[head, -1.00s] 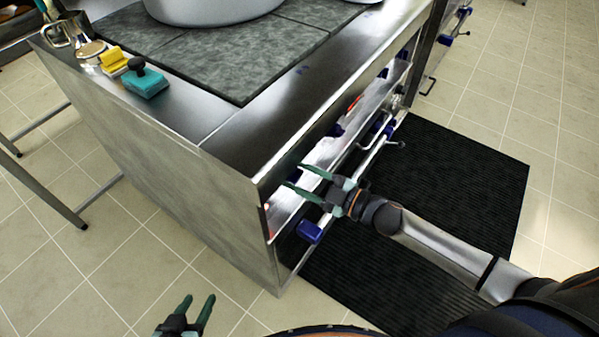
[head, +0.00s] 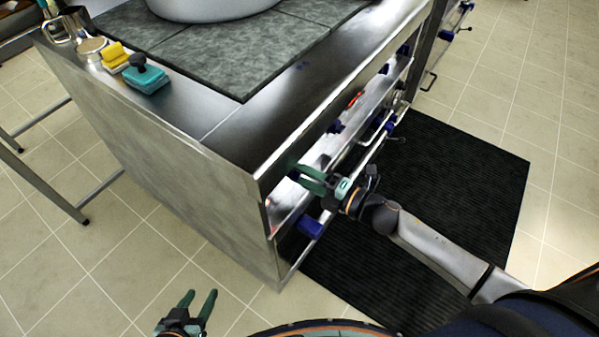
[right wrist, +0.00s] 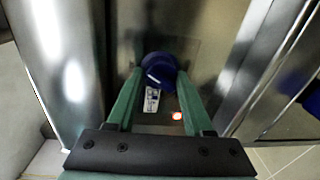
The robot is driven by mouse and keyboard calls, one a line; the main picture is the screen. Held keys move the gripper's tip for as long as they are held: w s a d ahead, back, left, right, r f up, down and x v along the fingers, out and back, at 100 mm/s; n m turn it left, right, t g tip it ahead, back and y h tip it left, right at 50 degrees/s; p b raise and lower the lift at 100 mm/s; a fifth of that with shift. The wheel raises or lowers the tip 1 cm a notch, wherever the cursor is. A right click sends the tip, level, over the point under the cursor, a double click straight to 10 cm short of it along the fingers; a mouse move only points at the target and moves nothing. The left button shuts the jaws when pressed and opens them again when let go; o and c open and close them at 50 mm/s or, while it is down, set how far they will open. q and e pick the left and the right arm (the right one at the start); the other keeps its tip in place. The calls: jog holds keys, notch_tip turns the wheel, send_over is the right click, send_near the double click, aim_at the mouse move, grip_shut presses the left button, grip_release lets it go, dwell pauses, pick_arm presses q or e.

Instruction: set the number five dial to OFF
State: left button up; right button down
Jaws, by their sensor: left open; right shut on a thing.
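In the right wrist view a round blue dial (right wrist: 159,70) with a white pointer line sits on the steel front panel. The fingers of my right gripper (right wrist: 161,82) are closed on its two sides. A small label (right wrist: 152,99) below it is too small to read, so I cannot confirm the number five. In the head view my right gripper (head: 306,178) reaches to the range's front near its left corner, and its fingers mostly hide the dial. My left gripper (head: 201,303) is open and empty, low over the floor.
A small red light (right wrist: 177,116) glows beside the label. A blue knob-like part (head: 310,227) sits lower on the front, and a rail (head: 375,139) runs further along. A large pot (head: 210,8) stands on the grey cooktop. A black mat (head: 460,170) covers the floor in front.

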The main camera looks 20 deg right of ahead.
jog(key=n+b, duration=0.1)
jog(key=n, duration=0.2)
jog(key=shift+f+n, duration=0.1)
jog(key=shift+n, duration=0.3)
jog(key=shift+n+t+h+b, duration=0.3)
jog(key=shift+n+b, duration=0.05)
jog(key=shift+n, duration=0.45)
jog(key=shift+c, duration=1.5)
grip_release()
jog(key=shift+s, duration=0.1)
jog(key=v, duration=1.2)
